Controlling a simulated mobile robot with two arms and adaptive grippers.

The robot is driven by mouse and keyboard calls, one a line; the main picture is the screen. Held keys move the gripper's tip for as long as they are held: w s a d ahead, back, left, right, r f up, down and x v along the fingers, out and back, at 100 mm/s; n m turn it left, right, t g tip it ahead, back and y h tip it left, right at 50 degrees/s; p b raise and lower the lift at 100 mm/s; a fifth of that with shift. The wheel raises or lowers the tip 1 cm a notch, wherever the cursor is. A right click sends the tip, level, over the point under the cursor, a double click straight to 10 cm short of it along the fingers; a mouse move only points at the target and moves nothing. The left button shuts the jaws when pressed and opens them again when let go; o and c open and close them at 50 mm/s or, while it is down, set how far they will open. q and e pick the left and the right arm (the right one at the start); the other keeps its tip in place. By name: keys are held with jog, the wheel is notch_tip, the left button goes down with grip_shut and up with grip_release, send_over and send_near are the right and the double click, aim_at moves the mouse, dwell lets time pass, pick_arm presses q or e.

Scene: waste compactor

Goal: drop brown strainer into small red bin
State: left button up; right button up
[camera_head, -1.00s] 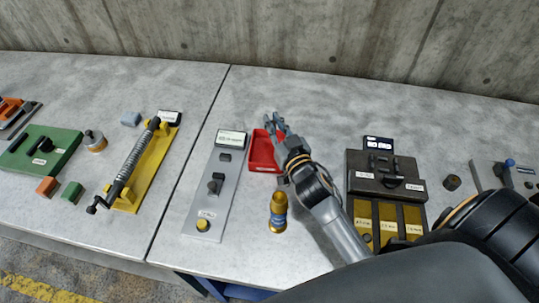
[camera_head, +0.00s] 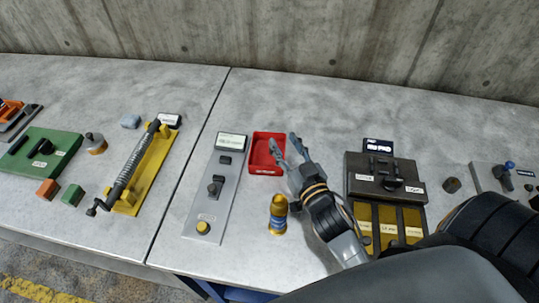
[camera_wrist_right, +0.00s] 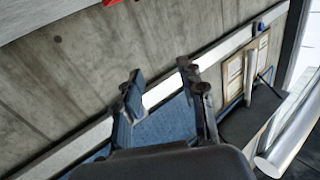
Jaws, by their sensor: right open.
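The small red bin (camera_head: 267,136) stands open on the bench, left of and beside my right gripper (camera_head: 286,143). Its visible floor looks empty, though a finger covers its right edge. My right gripper is open with nothing between its fingers; its spread fingers also show in the right wrist view (camera_wrist_right: 161,77). I cannot tell for sure which thing is the brown strainer. A brass-brown fitting with a blue band (camera_head: 278,213) stands upright nearer the front edge, left of my right forearm. My left gripper is not in view.
A grey switch panel (camera_head: 213,193) lies left of the bin. A dark box with yellow-brown compartments (camera_head: 385,172) stands right of my forearm. Farther left are a yellow spring fixture (camera_head: 146,172) and a green block (camera_head: 42,150). The bench behind the bin is clear.

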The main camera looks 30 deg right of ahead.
jog(key=shift+s+a, duration=0.2)
jog(key=shift+s, duration=2.1)
